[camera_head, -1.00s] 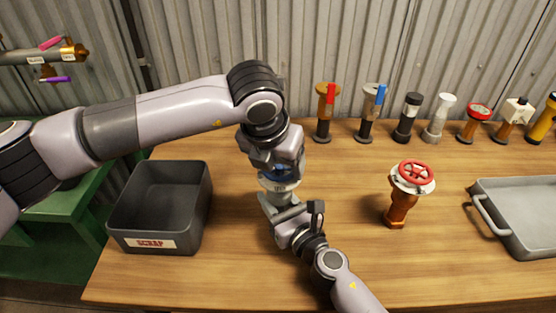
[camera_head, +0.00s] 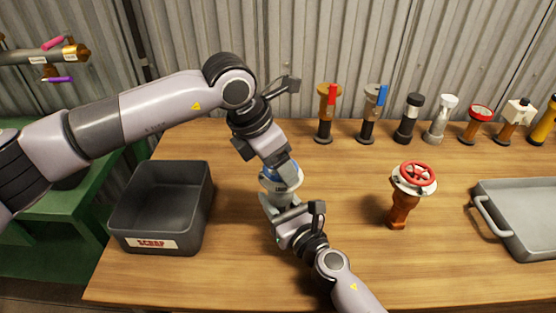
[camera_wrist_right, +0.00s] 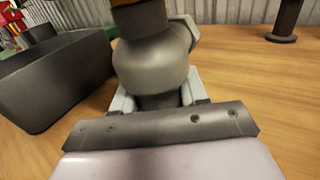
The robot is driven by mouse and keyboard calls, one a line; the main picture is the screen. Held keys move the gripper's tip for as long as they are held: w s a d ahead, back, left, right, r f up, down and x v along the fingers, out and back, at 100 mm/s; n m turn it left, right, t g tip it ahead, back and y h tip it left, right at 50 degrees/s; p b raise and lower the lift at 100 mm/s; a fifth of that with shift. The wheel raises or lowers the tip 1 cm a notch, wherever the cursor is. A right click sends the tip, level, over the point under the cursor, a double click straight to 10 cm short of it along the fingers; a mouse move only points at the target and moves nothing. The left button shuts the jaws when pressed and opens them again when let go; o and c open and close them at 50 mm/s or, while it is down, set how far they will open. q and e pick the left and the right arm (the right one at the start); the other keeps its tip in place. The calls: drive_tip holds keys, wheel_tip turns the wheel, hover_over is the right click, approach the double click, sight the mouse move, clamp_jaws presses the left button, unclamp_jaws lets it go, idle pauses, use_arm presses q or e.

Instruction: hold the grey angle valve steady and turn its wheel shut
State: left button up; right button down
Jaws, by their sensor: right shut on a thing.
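The grey angle valve (camera_head: 270,185) stands on the table right of the scrap bin, mostly hidden by my arms. My right gripper (camera_head: 282,212) is shut on the valve's body from the front. In the right wrist view the rounded grey body (camera_wrist_right: 152,72) sits between the two fingers (camera_wrist_right: 157,100). My left gripper (camera_head: 281,172) points down at the wheel from above, tilted. Its fingertips are hidden, so whether it touches or grips the wheel cannot be told.
A dark scrap bin (camera_head: 120,208) stands at the left. An orange valve with a red wheel (camera_head: 414,175) stands to the right, and a grey tray (camera_head: 505,243) lies at the far right. Several fittings line the back edge by the corrugated wall. The table between is clear.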

use_arm(q)
drive_tip(key=m, duration=0.2)
drive_tip(key=m+g, duration=0.2)
drive_tip(key=m, duration=0.1)
drive_tip(key=shift+w+m+h, duration=0.25)
drive_tip(key=shift+m+h, duration=0.05)
drive_tip(key=m+g, duration=0.2)
drive_tip(key=m, duration=0.2)
drive_tip(key=shift+w, duration=0.15)
drive_tip(key=m, duration=0.2)
drive_tip(key=m+g+y, duration=0.1)
drive_tip(key=m, duration=0.2)
drive_tip(key=shift+w+g, duration=0.1)
drive_tip(key=shift+g, duration=0.2)
drive_tip(key=m+y, duration=0.1)
drive_tip(key=m, duration=0.3)
drive_tip(key=shift+w+d+m+g+y, duration=0.15)
drive_tip(key=shift+m+g+y, duration=0.25)
drive_tip(key=o, duration=1)
drive_tip(key=shift+o, duration=0.2)
